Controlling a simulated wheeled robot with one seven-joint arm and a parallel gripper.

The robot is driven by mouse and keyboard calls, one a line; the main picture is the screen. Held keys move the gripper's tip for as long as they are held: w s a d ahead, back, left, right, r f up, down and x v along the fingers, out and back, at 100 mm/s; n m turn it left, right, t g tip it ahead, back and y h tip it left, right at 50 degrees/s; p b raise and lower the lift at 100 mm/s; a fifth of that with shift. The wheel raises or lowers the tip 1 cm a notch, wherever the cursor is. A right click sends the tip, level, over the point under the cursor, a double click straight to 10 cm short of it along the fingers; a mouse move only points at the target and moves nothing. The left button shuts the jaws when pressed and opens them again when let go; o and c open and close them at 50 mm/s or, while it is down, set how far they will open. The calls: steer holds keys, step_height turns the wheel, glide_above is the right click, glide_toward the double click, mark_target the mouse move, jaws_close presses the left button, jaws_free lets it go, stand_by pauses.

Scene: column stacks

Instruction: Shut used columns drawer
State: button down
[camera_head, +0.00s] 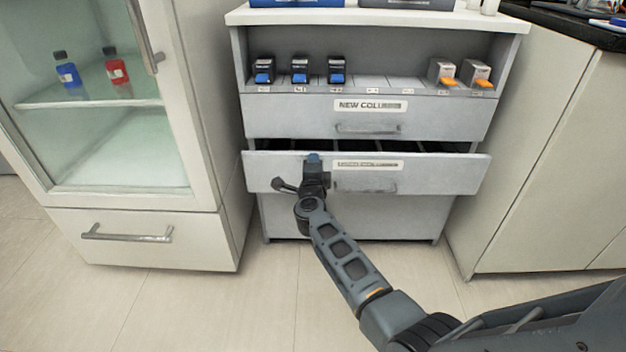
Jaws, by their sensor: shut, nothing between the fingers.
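The used columns drawer (440,172) is the lower drawer of the grey cabinet, with a partly unreadable label and a bar handle (365,185). It stands pulled out, and a dark gap with dividers shows above its front. My gripper (313,160) is shut and empty, in front of the left half of the drawer front, left of the handle.
The NEW COLUMNS drawer (460,117) above looks shut. A shelf over it holds several small boxes with blue or orange tabs. A glass-door cabinet (215,120) stands at left, a pale cabinet (535,180) at right. The floor (220,305) in front is clear.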

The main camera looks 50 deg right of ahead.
steer(key=shift+b+x, duration=0.3)
steer(key=shift+x, duration=1.3)
